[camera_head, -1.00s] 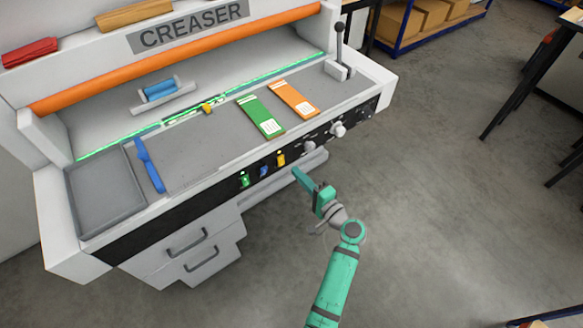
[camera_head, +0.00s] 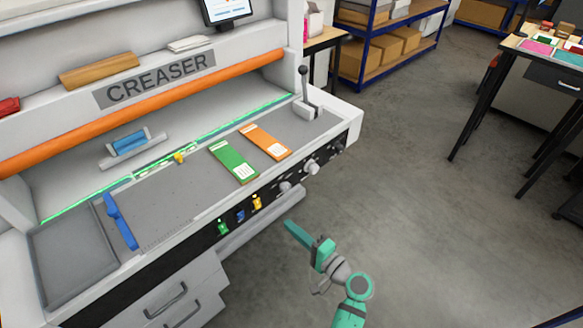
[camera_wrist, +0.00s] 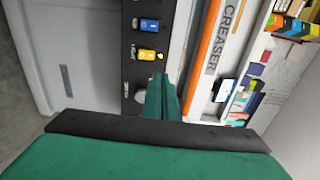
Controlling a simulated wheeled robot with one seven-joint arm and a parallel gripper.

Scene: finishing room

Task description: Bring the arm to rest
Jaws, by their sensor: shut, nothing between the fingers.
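My gripper (camera_head: 290,226) is green and shut, with nothing between its fingers. In the head view it hangs in front of the creaser's (camera_head: 158,78) front panel, to the lower right of the yellow switch (camera_head: 257,202), and looks apart from the machine. In the wrist view the closed fingers (camera_wrist: 163,92) point toward the panel, near the yellow switch (camera_wrist: 147,55) and the blue switch (camera_wrist: 149,25). My green arm enters from the bottom of the head view.
A green card (camera_head: 233,161) and an orange card (camera_head: 265,142) lie on the creaser bed. A black-legged table (camera_head: 545,68) and a blue shelf (camera_head: 385,45) stand behind. The floor to the right is clear.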

